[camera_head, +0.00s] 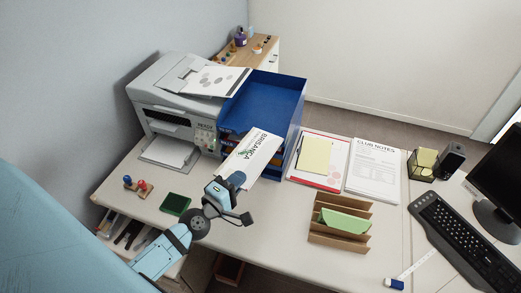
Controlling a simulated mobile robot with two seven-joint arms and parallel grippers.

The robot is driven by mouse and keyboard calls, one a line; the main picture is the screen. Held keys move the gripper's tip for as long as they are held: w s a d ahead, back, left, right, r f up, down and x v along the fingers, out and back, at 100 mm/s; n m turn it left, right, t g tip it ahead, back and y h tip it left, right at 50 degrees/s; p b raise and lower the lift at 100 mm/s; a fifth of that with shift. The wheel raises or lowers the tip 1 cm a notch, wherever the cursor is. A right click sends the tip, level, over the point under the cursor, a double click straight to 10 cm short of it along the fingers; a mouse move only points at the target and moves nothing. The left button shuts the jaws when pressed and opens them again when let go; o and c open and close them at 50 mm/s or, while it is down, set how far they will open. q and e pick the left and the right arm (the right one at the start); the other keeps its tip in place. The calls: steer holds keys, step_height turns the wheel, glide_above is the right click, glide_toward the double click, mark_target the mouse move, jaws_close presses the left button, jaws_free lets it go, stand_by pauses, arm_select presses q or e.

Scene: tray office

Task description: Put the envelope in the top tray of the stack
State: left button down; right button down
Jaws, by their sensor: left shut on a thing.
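The white envelope (252,154) with printed lettering is held by my left gripper (229,183), which is shut on its lower end. It is tilted and held in front of the blue tray stack (262,98), covering part of the stack's front. The top tray of the stack is open above, and its blue floor shows bare. I cannot tell whether the envelope touches the stack. My right gripper does not show.
A grey printer (172,108) with papers on its lid stands left of the stack. A clipboard (318,158), a paper stack (374,170) and a wooden sorter (340,222) lie to the right. A green pad (175,204) and stamps (138,187) are front left.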

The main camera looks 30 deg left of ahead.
arm_select(q)
steer(key=shift+a+f+n+y, duration=1)
steer(key=shift+a+f+y, duration=0.65)
steer(key=shift+a, duration=0.7)
steer(key=w+a, duration=0.2)
steer(key=w, duration=0.6)
steer(key=w+a+b, duration=0.1)
steer(key=w+a, duration=0.1)
steer(key=w, duration=0.6)
steer(key=w+a, duration=0.2)
steer(key=w, duration=0.6)
steer(key=shift+w+r+b, duration=0.15)
steer(key=shift+w+b, duration=0.15)
steer(key=shift+b, duration=0.1)
steer(key=shift+w+a+r, duration=0.1)
steer(key=shift+w+a, duration=0.1)
steer(key=shift+w, duration=0.65)
steer(key=c, duration=1.2)
jaws_free()
steer(key=shift+o, duration=0.2)
steer(key=shift+s, duration=0.15)
